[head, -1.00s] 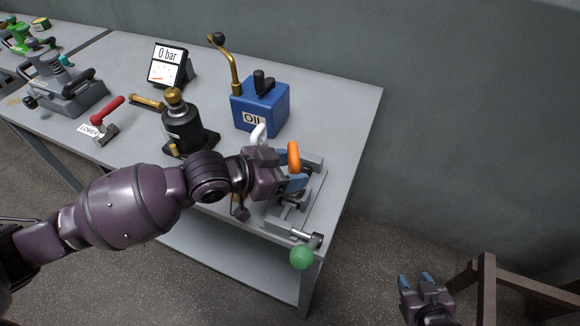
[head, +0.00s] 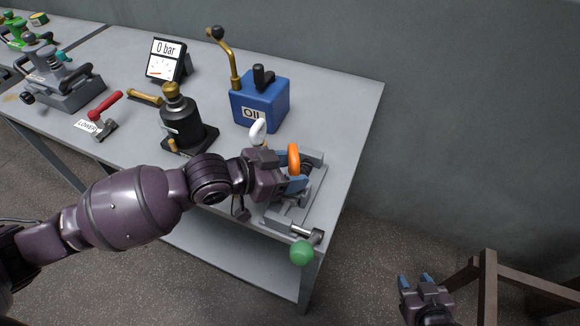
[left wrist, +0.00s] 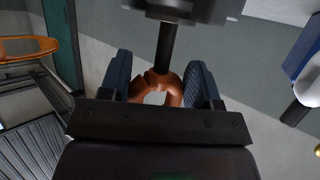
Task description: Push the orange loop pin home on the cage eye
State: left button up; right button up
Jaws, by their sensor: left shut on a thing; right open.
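The orange loop pin (head: 294,158) shows its loop upright at the right end of the bench. My left gripper (head: 297,173) is shut on that loop. In the left wrist view the loop (left wrist: 175,90), brownish in shade, sits between the two blue fingers. A dark shank (left wrist: 166,48) runs from it to a dark grey block (left wrist: 185,10), which may be part of the cage. The cage eye itself is hard to make out, and how deep the shank sits cannot be told. My right gripper (head: 415,280) is open and empty, low at the right, away from the bench.
A grey fixture (head: 290,220) with a green ball knob (head: 302,252) stands at the bench's front right corner. Behind my left gripper are a white hook (head: 258,131), a blue oil box (head: 262,107) and a black jack (head: 186,122). A brown wooden frame (head: 488,275) stands near my right gripper.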

pick_arm(q)
jog(key=shift+f, duration=0.65)
pick_arm(e)
jog(key=shift+w+f, duration=0.2)
jog(key=shift+w, duration=0.2)
pick_arm(q)
jog(key=shift+f+b, duration=0.3)
jog(key=shift+b, duration=0.1)
pick_arm(e)
jog(key=shift+s+f, duration=0.15)
jog(key=shift+f, duration=0.1)
pick_arm(q)
jog(key=shift+f, duration=0.4)
pick_arm(e)
jog(key=shift+s+f, duration=0.4)
jog(key=shift+s, duration=0.05)
pick_arm(q)
jog(key=shift+f+b, duration=0.4)
jog(key=shift+f, duration=0.2)
pick_arm(e)
jog(key=shift+w+a+f, duration=0.1)
jog(key=shift+w, duration=0.3)
